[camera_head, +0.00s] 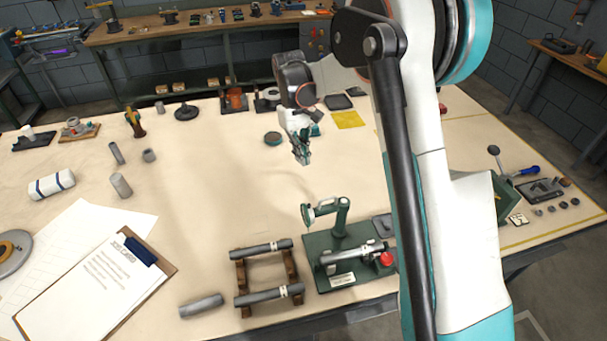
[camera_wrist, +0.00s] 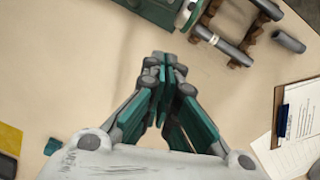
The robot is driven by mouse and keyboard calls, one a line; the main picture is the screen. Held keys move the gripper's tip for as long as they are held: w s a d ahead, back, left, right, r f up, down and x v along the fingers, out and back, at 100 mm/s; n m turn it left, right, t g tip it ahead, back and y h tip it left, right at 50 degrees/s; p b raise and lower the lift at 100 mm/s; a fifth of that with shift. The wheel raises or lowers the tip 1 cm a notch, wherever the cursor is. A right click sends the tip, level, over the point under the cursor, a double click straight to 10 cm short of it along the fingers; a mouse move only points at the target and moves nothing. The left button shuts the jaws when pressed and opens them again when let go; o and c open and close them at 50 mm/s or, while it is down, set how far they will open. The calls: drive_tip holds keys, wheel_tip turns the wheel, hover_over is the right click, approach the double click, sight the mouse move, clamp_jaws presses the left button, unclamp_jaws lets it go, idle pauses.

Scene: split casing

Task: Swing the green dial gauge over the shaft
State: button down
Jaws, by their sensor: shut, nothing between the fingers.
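The green dial gauge (camera_head: 308,215) hangs on a short green arm from an upright green post (camera_head: 341,217) on a green base (camera_head: 318,279). The gauge points left, off to the far left side of the shaft (camera_head: 350,254), which lies in the fixture on the base. A red knob (camera_head: 387,259) is at the shaft's right end. My gripper (camera_head: 304,160) is shut and empty, above the table and well behind the gauge. In the wrist view my gripper (camera_wrist: 165,62) has its fingertips together; part of the fixture (camera_wrist: 158,10) shows at the top edge, cut off.
A brown rack (camera_head: 241,274) with two grey shafts stands left of the fixture. A loose grey cylinder (camera_head: 201,305) and a clipboard (camera_head: 118,276) lie further left. My arm hides table right of the fixture. The table between gripper and gauge is clear.

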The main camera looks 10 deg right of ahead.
sight(328, 212)
drive_tip(key=s+d+f+b, duration=0.1)
drive_tip(key=s+f, duration=0.5)
drive_tip(key=f, duration=0.3)
drive_tip(key=shift+s+d+f+b, duration=0.2)
drive_tip(key=shift+d+b, duration=0.1)
drive_tip(key=shift+d, duration=0.1)
